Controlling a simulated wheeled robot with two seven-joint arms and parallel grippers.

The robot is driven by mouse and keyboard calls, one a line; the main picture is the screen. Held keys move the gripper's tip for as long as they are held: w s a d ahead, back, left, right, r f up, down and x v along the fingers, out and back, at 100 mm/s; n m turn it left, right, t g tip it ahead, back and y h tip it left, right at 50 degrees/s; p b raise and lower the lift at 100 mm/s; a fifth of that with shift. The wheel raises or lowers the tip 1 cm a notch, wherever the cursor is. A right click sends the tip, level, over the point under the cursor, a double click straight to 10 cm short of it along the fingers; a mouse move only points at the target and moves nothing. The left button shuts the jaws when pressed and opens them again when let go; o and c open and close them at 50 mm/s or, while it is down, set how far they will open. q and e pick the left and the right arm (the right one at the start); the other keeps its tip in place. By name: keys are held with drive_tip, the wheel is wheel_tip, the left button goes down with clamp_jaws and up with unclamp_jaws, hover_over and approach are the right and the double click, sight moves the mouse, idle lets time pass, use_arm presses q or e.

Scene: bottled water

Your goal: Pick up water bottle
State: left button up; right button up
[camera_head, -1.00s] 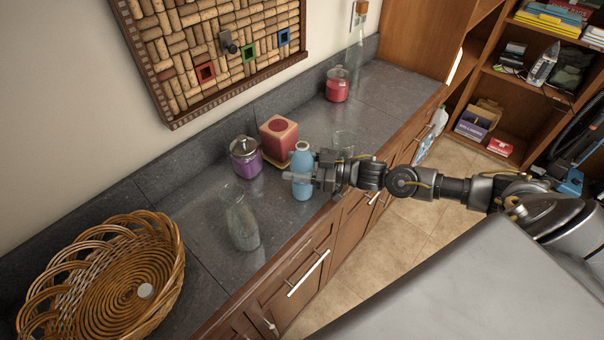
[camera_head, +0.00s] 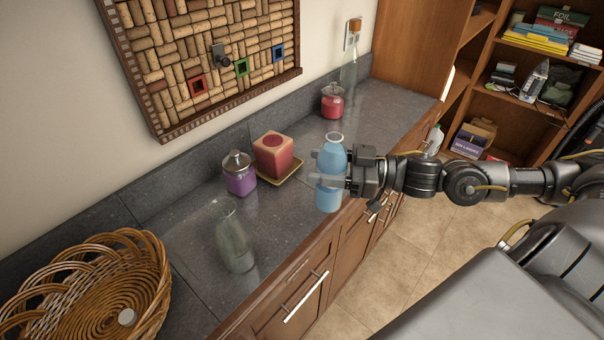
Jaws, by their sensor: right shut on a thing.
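The water bottle (camera_head: 331,160) is blue with a pale ring at its neck. It is upright near the front edge of the dark stone counter (camera_head: 285,215). My right gripper (camera_head: 328,178) comes in from the right and is shut on the bottle's middle, with its fingers across the body. The bottle looks lifted, but I cannot tell exactly how far its base is above the counter. My left gripper is not in view.
A clear glass bottle (camera_head: 234,240) stands left of the held bottle. Behind are a purple jar (camera_head: 239,175), a red candle block (camera_head: 273,155) and a red jar (camera_head: 332,102). A wicker basket (camera_head: 155,285) fills the lower left. A tall glass bottle (camera_head: 349,75) stands at the back.

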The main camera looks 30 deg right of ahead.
sight(338, 168)
drive_tip(key=shift+s+d+r, duration=0.2)
drive_tip(key=shift+s+r, duration=0.2)
drive_tip(key=shift+s, duration=0.35)
drive_tip(key=shift+s+d+r, duration=0.25)
drive_tip(key=shift+s+r, duration=0.1)
drive_tip(key=shift+s, duration=0.35)
drive_tip(key=shift+s+d+r, duration=0.2)
drive_tip(key=shift+s+r, duration=0.2)
drive_tip(key=shift+s, duration=0.35)
